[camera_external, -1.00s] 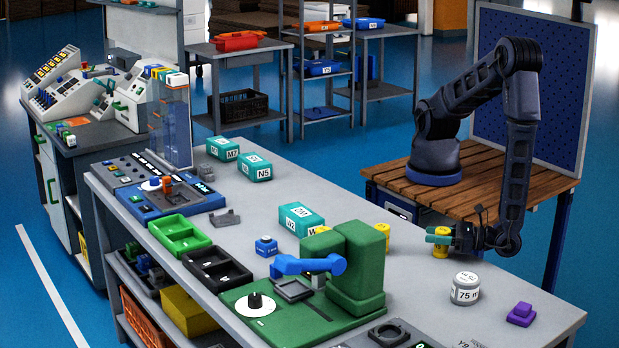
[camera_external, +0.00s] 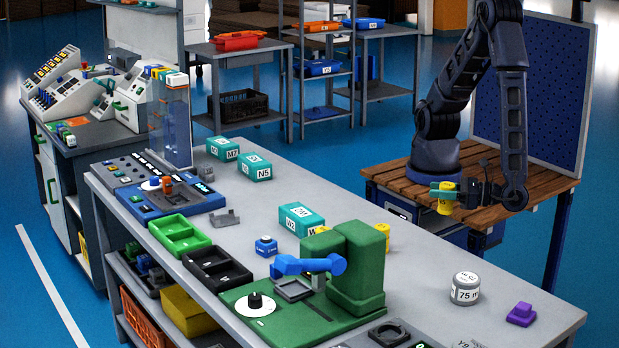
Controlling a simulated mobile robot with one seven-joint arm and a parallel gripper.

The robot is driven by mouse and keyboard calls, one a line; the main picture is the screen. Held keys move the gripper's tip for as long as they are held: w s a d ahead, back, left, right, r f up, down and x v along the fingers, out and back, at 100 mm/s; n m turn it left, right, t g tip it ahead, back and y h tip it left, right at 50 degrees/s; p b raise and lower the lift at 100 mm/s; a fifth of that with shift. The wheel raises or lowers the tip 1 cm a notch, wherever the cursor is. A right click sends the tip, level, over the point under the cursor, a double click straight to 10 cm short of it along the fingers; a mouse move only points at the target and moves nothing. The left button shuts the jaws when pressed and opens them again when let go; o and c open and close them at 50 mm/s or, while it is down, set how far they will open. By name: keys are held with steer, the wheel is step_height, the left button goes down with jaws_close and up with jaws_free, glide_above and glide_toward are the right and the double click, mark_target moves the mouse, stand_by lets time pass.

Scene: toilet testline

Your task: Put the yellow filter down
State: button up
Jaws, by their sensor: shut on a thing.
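The yellow filter (camera_external: 445,206) is a small yellow cylinder at the right of the external view. My gripper (camera_external: 446,191) is shut on it, with teal fingertips around its upper part. The filter is upright, in front of the wooden slatted platform in the picture. It looks raised above the level of the grey bench; its exact height and what lies right under it cannot be told. A second yellow thing (camera_external: 383,234) is partly hidden behind the green machine.
The grey bench (camera_external: 430,285) carries a green machine (camera_external: 358,265), a white jar marked 75 (camera_external: 465,288), a purple block (camera_external: 521,314) and several teal boxes (camera_external: 300,218). The bench is bare between the green machine and the jar.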

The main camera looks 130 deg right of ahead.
step_height(320, 180, up, 6)
steer(key=shift+f, duration=0.1)
steer(key=shift+w+a+r, duration=0.1)
steer(key=shift+r, duration=0.2)
steer(key=w+a+r+n+t+y, duration=0.3)
steer(key=w+a+n+t+y, duration=0.15)
steer(key=w+a, duration=0.5)
step_height(320, 180, up, 3)
steer(key=n+t+y, duration=0.1)
steer(key=n+y, duration=0.2)
steer(key=y, duration=0.3)
glide_above(461, 279)
steer(key=shift+h, duration=0.25)
step_height(461, 279, down, 19)
steer(key=shift+f, duration=0.1)
steer(key=shift+f, duration=0.1)
steer(key=o, duration=1)
